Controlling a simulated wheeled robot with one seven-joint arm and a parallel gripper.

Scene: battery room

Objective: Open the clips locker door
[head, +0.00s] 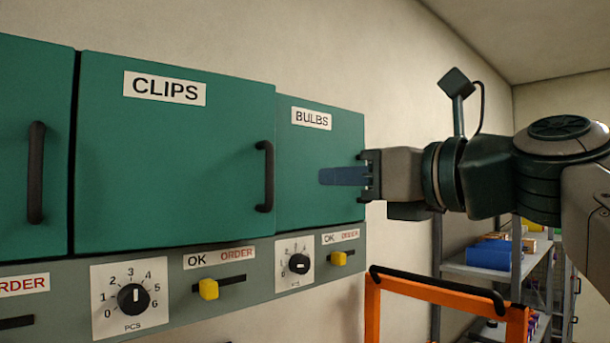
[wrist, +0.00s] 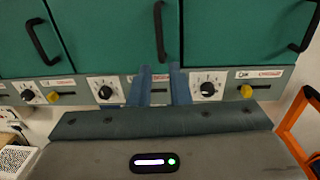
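My gripper (head: 322,176) has blue fingers pointing left in the head view, right of the clips handle and in front of the bulbs door. In the wrist view my gripper (wrist: 160,70) has its fingers apart, with nothing held between them.
The bulbs door (head: 310,140) is right of the clips door; my gripper partly covers it. Below are dials (head: 133,299) and yellow sliders (head: 208,289) on a grey panel. An orange frame (head: 440,283) stands lower right. Shelves (head: 480,268) stand behind.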

